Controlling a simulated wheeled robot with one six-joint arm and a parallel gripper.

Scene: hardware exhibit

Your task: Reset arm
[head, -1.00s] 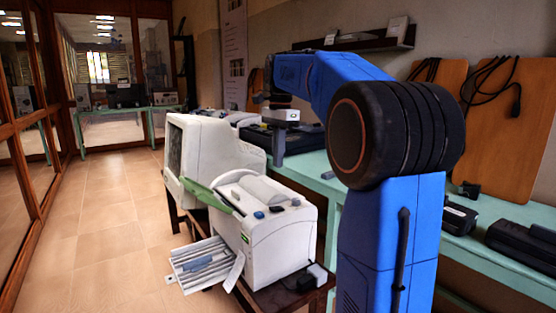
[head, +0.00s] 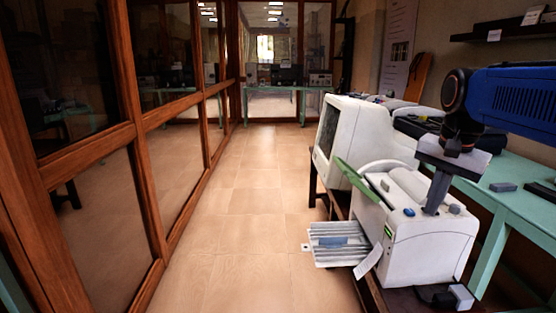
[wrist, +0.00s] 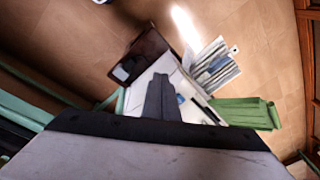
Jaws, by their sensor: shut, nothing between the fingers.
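My gripper (head: 432,208) points down at the end of my blue arm in the head view. It shows in front of the top of a white machine (head: 425,250); whether it touches the machine I cannot tell. In the wrist view my gripper's dark fingers (wrist: 161,97) are together with nothing between them, and the white machine (wrist: 140,95) lies beyond them. The machine has a raised green flap (head: 358,180) and a slatted tray (head: 335,245) sticking out at its side, with a small blue piece on it.
A white monitor-like unit (head: 355,140) stands behind the machine. A green table (head: 525,205) runs along the right. A wood-framed glass wall (head: 100,150) lines the left. The tiled floor (head: 240,215) between is clear.

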